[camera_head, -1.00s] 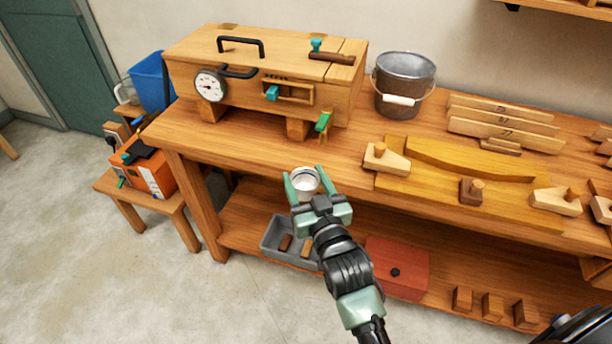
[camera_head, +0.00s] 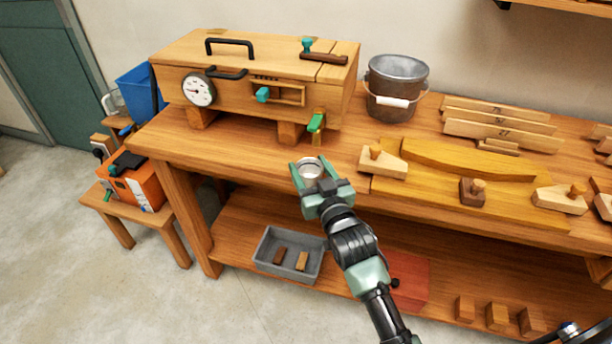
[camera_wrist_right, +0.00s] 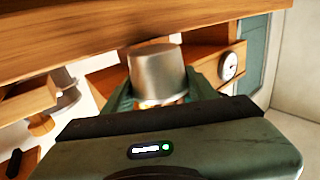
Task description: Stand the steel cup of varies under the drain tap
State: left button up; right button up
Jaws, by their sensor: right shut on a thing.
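My right gripper (camera_head: 308,176) is shut on the steel cup (camera_head: 311,168) in the head view, near the front edge of the bench. The cup also shows in the right wrist view (camera_wrist_right: 158,75), between the green fingers. The drain tap (camera_head: 316,123), with a green handle, is at the lower right front of the wooden steam box (camera_head: 235,103). The cup is in front of and below the tap in the picture, apart from it. I cannot tell the cup's exact height over the bench. My left gripper is not in view.
The workbench (camera_head: 170,138) has clear room before the box. A metal bucket (camera_head: 396,85) stands right of the box. A wooden form (camera_head: 465,160) with pegged blocks lies to the right. A grey tray (camera_head: 262,262) is on the lower shelf.

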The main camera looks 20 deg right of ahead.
jog(key=shift+w+d, duration=0.55)
jog(key=shift+w, duration=0.25)
jog(key=shift+w+d, duration=0.5)
jog(key=shift+w, duration=0.3)
jog(key=shift+w+d, duration=0.55)
jog(key=shift+w, duration=0.25)
jog(key=shift+f+b, duration=0.3)
jog(key=shift+f, duration=0.1)
jog(key=o, duration=1.5)
jog(key=shift+c, duration=0.2)
jog(key=s, duration=0.8)
jog(key=shift+d, duration=0.2)
